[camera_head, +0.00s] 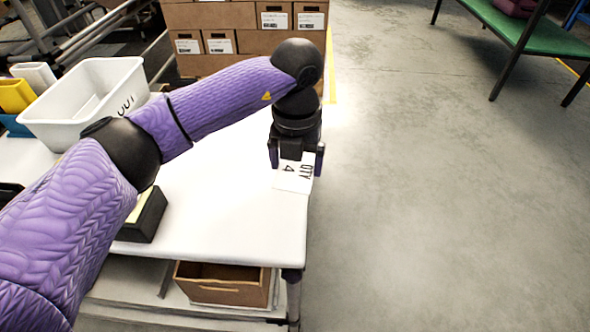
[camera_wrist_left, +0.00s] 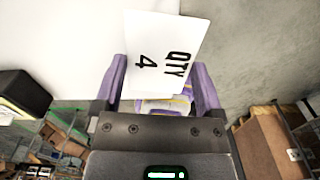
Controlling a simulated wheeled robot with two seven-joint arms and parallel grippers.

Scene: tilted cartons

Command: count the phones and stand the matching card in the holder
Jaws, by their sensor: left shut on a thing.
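My left gripper (camera_head: 297,164) is shut on a white card (camera_head: 292,182) printed "QTY 4", near the right edge of the white table (camera_head: 230,210). In the left wrist view the card (camera_wrist_left: 153,55) stands out beyond the two purple fingers (camera_wrist_left: 160,88), its print turned sideways. A black block with a pale yellow face (camera_head: 147,214), possibly the holder, sits at the table's front left, partly behind my left arm. It also shows at the left of the left wrist view (camera_wrist_left: 22,93). I make out no phones. My right gripper is out of view.
A white bin (camera_head: 48,113) with dark lettering stands at the back left, beside yellow and blue containers (camera_head: 15,97). An open brown carton (camera_head: 225,284) sits on the shelf below. Stacked cartons (camera_head: 207,15) stand behind. The middle of the table is clear.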

